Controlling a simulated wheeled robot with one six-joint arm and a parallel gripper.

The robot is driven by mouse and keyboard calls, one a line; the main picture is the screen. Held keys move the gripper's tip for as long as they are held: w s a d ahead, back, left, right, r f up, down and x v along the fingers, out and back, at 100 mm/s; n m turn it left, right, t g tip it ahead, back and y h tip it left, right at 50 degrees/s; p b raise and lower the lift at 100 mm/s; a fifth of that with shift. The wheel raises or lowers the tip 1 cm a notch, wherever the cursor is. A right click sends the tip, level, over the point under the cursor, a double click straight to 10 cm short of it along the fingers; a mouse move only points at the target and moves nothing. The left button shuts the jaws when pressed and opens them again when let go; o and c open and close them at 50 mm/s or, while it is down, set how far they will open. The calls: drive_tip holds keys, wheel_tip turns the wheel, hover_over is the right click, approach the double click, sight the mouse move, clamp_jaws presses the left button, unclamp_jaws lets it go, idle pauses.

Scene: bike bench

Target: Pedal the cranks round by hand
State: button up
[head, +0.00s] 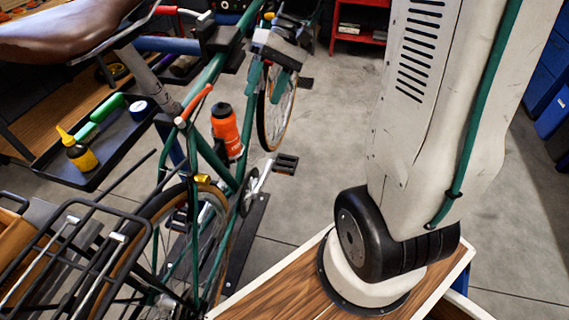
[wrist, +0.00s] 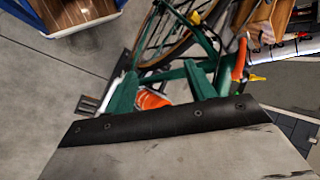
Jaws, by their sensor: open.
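The green bike (head: 205,150) stands at centre left in the head view, its rear wheel toward me. Its near pedal (head: 285,164) and silver crank (head: 262,178) reach out to the right, low on the frame. The pedal also shows at left in the wrist view (wrist: 88,104). My gripper (head: 267,84) is above and beyond the pedal, its green fingers apart and pointing down. In the wrist view, my gripper (wrist: 162,80) is open with nothing held; the pedal lies outside the fingers, to the left. The far crank is hidden.
An orange bottle (head: 225,130) is on the bike frame and shows partly between my fingers. A dark tray (head: 112,160) with bottles stands at left. A black rear rack (head: 75,245) is at lower left. Floor right of the pedal is clear (head: 325,150).

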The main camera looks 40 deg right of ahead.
drive_tip(key=w+d+f+m+t+y, duration=0.2)
drive_tip(key=w+d+f+y, duration=0.3)
drive_tip(key=w+d+f, duration=0.45)
drive_tip(key=m+t+y, duration=0.1)
drive_tip(key=t+y, duration=0.1)
drive_tip(key=t, duration=0.1)
hover_over(291, 165)
drive_tip(key=s+a, duration=0.1)
drive_tip(key=a, duration=0.1)
wheel_tip(291, 165, down, 12)
drive_tip(key=s+d+f+m+t+h, duration=0.1)
drive_tip(key=s+d+f+m+t, duration=0.2)
drive_tip(key=f, duration=0.7)
drive_tip(key=s+d+f+m+t+h, duration=0.1)
drive_tip(key=d+f+m+t, duration=0.15)
drive_tip(key=f+t, duration=0.45)
drive_tip(key=s+d+f+m+t+h, duration=0.1)
drive_tip(key=s+d+f, duration=0.25)
drive_tip(key=f, duration=0.85)
drive_tip(key=x, duration=1.1)
drive_tip(key=shift+w+d+r, duration=0.15)
drive_tip(key=shift+w+r, duration=0.2)
drive_tip(key=shift+w, duration=0.05)
clamp_jaws()
